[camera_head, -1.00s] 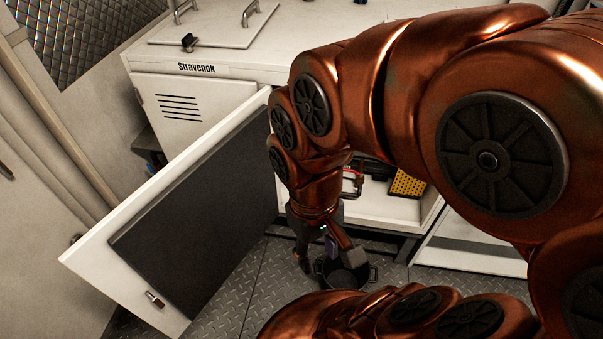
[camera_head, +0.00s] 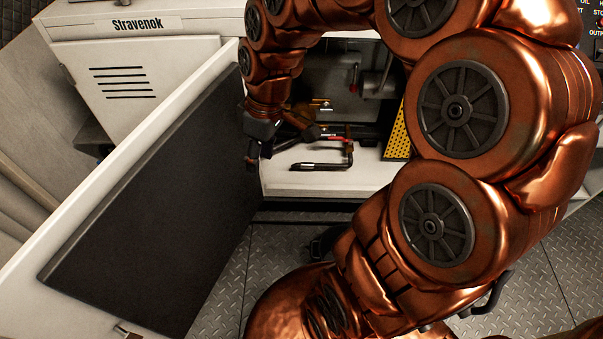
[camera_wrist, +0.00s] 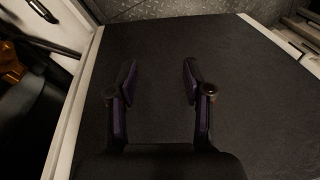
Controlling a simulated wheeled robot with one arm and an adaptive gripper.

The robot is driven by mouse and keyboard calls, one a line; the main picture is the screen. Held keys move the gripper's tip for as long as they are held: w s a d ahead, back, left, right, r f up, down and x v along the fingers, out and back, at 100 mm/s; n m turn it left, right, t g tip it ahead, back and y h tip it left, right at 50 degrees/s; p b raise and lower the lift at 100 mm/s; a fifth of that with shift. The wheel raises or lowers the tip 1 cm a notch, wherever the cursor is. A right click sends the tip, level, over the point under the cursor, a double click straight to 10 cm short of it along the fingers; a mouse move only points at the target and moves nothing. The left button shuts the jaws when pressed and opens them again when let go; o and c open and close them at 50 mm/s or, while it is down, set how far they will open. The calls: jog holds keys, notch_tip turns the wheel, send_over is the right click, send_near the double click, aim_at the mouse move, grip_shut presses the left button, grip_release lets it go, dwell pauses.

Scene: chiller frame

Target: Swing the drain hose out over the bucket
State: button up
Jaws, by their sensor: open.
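My gripper (camera_head: 283,148) is open and empty at the cabinet opening, close to the inner side of the open door. In the wrist view its two fingers (camera_wrist: 160,80) stand apart in front of the door's dark panel. A black bent tube (camera_head: 322,165), which looks like the drain hose, lies along the front of the cabinet floor, just right of my gripper and apart from it. A black bar also shows at the top left of the wrist view (camera_wrist: 42,10). A small dark part of what appears to be the bucket (camera_head: 322,243) shows on the floor; my arm hides the rest.
The open white door with its dark panel (camera_head: 150,200) fills the left. Inside the cabinet are a red-handled part (camera_head: 330,139), a yellow perforated plate (camera_head: 398,135) and pipes.

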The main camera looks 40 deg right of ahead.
jog(key=w+d+f+n+t+b, duration=0.1)
jog(key=w+d+f+b, duration=0.2)
jog(key=w+f, duration=0.15)
jog(key=w+d+f+n+b, duration=0.1)
jog(key=w+d+f+b, duration=0.1)
jog(key=w+f+b, duration=0.3)
jog(key=n+t+b, duration=0.3)
jog(key=b, duration=0.8)
send_near(301, 164)
jog(key=f, duration=0.2)
jog(key=shift+w+b+x, duration=0.15)
jog(key=shift+b+x, duration=0.15)
jog(key=shift+x, duration=1.6)
jog(key=shift+w+b+x, duration=0.2)
jog(key=shift+b+x, duration=0.05)
jog(key=shift+x, duration=1.6)
jog(key=shift+a+r, duration=0.15)
jog(key=shift+c, duration=0.3)
grip_shut()
